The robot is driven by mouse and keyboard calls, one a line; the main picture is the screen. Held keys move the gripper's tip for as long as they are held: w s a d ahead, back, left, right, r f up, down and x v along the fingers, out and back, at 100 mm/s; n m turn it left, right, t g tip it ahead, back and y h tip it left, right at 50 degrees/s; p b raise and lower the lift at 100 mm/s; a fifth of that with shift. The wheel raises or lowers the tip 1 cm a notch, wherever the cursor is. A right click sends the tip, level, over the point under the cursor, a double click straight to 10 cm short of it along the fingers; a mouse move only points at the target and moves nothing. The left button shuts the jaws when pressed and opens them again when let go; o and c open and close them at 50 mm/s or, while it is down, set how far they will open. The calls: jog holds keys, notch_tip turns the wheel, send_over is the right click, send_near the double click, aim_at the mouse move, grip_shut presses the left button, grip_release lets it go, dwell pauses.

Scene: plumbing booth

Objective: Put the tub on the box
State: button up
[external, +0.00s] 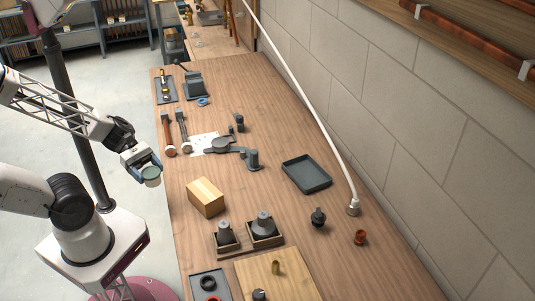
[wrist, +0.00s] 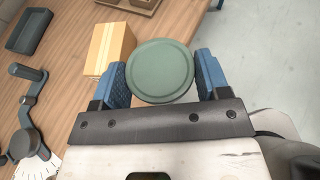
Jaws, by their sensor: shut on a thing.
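The tub (wrist: 160,70) is a round grey-green container, seen from above in the wrist view, held between the two blue fingers. My gripper (external: 148,168) is shut on the tub (external: 152,175), which hangs past the bench's left edge, over the floor side, in the external view. The box (external: 206,197) is a small tan carton with a lighter tape strip, lying on the bench to the right of and below my gripper. In the wrist view the box (wrist: 110,48) is just beyond the tub to the left, apart from it. Its visible top is bare.
A wooden holder with two dark grey fittings (external: 247,233) stands near the box. Bare wood lies right of the box.

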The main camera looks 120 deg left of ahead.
jog(key=shift+a, duration=0.1)
dwell(0.3)
send_over(202, 188)
jog(key=shift+f, duration=0.75)
jog(key=shift+f, duration=1.75)
jog(key=shift+f, duration=0.1)
jog(key=o, duration=1)
